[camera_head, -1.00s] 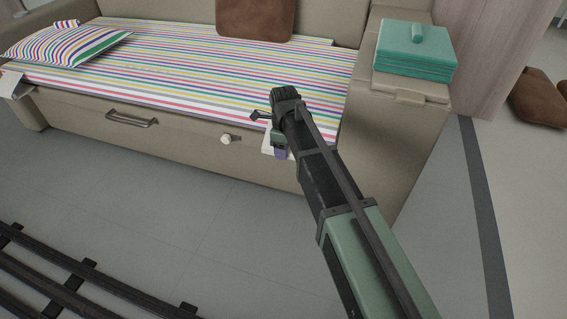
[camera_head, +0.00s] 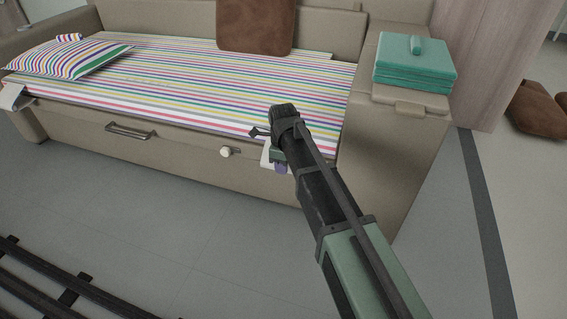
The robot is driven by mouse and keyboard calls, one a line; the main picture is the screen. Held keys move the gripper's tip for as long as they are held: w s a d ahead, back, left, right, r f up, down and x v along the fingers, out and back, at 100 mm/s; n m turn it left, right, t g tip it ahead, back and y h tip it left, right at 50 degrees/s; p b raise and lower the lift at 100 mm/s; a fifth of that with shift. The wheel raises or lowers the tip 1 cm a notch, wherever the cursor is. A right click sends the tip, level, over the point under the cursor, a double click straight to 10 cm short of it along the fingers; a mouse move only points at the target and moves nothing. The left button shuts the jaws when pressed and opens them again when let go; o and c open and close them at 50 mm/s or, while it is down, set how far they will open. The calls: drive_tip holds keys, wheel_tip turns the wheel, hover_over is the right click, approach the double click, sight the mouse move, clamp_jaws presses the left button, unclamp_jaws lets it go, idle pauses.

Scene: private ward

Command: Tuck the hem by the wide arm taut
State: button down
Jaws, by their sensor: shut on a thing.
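A striped sheet (camera_head: 180,88) in white, pink, yellow, green and blue covers the seat of a beige sofa bed. Its front hem lies along the seat edge. Near the wide arm (camera_head: 390,140) at the right, a white corner of the hem (camera_head: 267,157) hangs down over the front. My gripper (camera_head: 276,158) is at this hanging corner, in front of the sofa's face, and is shut on it. My own wrist and arm hide the fingertips' far side and part of the hem beside the wide arm.
Teal folded cloths (camera_head: 414,65) lie on the wide arm. A brown cushion (camera_head: 255,25) leans on the backrest and a striped pillow (camera_head: 68,58) lies at the left. The sofa front has a handle (camera_head: 130,132) and a pale knob (camera_head: 225,152). Another white flap (camera_head: 14,96) hangs far left.

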drive_tip(key=c, duration=0.9)
unclamp_jaws()
wheel_tip(320, 180, up, 11)
drive_tip(key=p, duration=1)
drive_tip(key=shift+f+p, duration=0.1)
drive_tip(key=shift+p, duration=0.3)
